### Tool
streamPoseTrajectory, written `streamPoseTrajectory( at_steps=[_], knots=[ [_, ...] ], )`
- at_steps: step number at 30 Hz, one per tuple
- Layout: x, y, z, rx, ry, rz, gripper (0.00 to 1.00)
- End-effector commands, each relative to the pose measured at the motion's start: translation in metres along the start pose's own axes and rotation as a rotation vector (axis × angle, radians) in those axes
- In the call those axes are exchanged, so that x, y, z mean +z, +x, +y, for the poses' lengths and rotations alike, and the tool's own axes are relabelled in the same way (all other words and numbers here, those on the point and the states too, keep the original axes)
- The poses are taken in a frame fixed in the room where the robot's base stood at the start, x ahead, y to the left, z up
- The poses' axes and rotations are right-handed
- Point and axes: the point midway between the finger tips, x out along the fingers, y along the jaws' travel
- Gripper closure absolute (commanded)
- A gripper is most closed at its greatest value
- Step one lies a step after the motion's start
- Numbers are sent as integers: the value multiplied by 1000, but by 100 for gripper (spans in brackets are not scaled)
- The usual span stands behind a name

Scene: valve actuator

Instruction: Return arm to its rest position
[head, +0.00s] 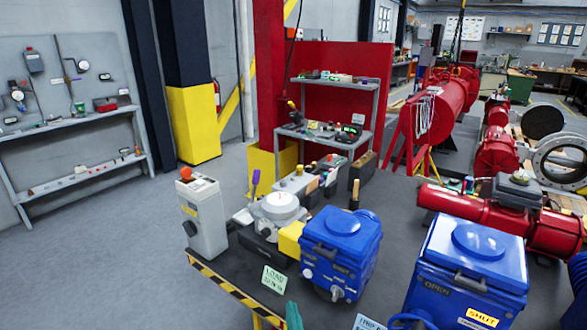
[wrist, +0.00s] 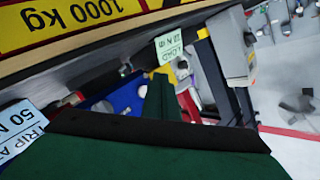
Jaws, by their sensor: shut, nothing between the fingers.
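My gripper (wrist: 161,84) shows in the wrist view as a dark green wedge above a black bar and a broad green part along the bottom. Its narrow tips are together, with nothing held between them. Behind it are the table edge, the white-green LOAD card (wrist: 169,47) and part of a blue housing. The tips overlap these in the picture; I cannot judge the gap between them. In the head view I cannot clearly make out the gripper. A teal-green piece (head: 293,316) stands at the bottom edge there, below the LOAD card (head: 274,279), mostly cut off.
Two blue actuator housings (head: 341,245) (head: 468,270) stand on the dark table. A grey box with an orange knob (head: 203,216) stands at its left corner, near a round silver part (head: 279,209). Red actuators (head: 500,215) lie behind. The floor at left (head: 110,240) is clear.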

Motion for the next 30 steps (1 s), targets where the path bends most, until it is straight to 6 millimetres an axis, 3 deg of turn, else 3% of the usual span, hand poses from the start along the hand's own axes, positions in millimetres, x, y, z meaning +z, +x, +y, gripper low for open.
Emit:
streamPoseTrajectory(
  at_steps=[1, 6, 15, 24, 30],
  knots=[
    [16, -13, 9, 16, -12, -5, 100],
    [56, -60, 32, 59, -71, 2, 100],
    [107, -153, 56, 120, -193, 6, 100],
    [137, -250, 60, 156, -327, -3, 100],
    [144, -313, 53, 167, -422, -15, 100]
  ],
)
